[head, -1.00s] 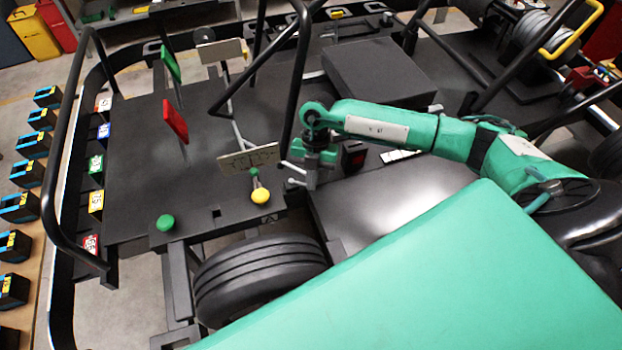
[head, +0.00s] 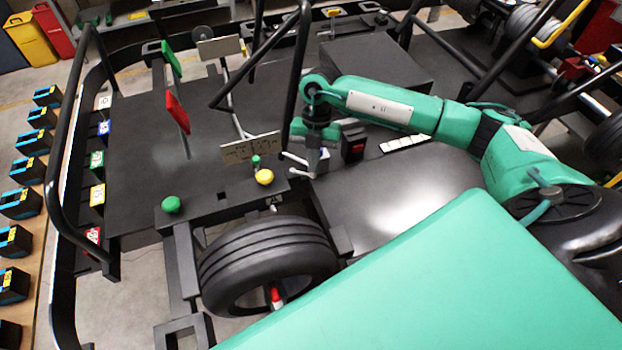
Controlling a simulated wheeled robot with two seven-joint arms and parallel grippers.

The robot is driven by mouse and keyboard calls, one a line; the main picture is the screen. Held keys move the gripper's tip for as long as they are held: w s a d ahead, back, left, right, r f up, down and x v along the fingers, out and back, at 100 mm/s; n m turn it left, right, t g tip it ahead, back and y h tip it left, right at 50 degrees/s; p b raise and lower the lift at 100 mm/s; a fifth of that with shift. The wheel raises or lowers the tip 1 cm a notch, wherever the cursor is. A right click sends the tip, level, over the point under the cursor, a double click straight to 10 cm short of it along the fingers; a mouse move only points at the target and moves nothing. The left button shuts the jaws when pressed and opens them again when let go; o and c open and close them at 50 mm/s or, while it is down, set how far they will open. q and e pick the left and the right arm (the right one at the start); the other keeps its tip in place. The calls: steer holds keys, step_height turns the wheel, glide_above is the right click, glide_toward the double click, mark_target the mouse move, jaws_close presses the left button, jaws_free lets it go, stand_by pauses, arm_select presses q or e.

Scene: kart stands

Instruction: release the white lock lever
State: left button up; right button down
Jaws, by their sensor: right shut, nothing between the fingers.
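My right gripper (head: 317,160) hangs down from the green arm over the front edge of the dark kart deck. Its fingers look small and closed, with nothing seen between them. Two short pale rods (head: 293,157) stick out just left of it. I cannot tell whether they are the white lock lever or part of the gripper, nor whether they touch it. No other white lever can be made out. My left gripper is not in view.
A yellow knob (head: 264,177) and a green knob (head: 171,204) stand along the deck edge. A beige plate (head: 250,148) on a rod is left of the gripper. Black frame tubes (head: 300,60) rise behind it.

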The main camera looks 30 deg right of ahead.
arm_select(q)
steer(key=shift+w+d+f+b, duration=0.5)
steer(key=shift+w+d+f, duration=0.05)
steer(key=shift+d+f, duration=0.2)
arm_select(e)
steer(key=v, duration=0.4)
steer(key=shift+s+a+r, duration=0.1)
steer(key=shift+a+r, duration=0.1)
steer(key=shift+r, duration=0.35)
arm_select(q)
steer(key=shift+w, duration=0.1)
